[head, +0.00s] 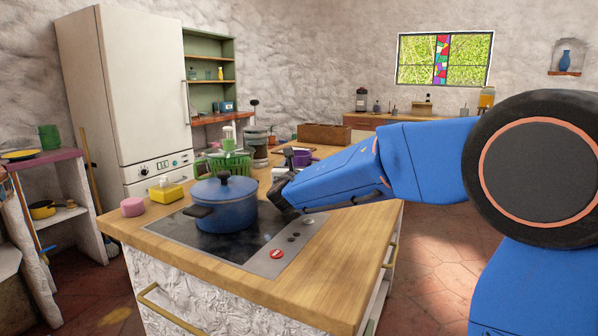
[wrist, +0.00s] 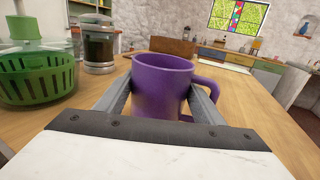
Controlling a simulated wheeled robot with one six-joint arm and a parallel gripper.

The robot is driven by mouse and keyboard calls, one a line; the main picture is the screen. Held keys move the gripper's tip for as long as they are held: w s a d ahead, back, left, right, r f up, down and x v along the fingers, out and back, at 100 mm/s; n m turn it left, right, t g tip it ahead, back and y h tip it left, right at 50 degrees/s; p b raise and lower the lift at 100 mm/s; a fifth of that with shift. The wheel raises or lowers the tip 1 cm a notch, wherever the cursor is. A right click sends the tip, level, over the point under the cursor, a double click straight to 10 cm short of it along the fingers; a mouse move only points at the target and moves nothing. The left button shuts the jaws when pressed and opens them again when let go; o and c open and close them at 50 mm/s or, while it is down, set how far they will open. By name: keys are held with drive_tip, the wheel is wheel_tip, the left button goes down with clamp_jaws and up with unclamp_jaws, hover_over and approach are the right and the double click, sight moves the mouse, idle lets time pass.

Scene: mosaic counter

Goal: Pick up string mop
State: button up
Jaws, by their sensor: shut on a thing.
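The mug also shows in the head view (head: 302,157), partly behind my arm. I cannot tell whether its base touches the wooden counter.
A blue pot (head: 224,205) stands on the cooktop, left of my arm. A green basket (wrist: 38,78) and a dark glass jar (wrist: 98,48) stand left of the mug. A wooden box (head: 324,134) is behind it. Counter to the mug's right is clear (wrist: 250,105).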

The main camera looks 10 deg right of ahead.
drive_tip(key=shift+f, duration=0.85)
drive_tip(key=shift+f, duration=0.15)
drive_tip(key=o, duration=1.3)
drive_tip(key=shift+c, duration=0.2)
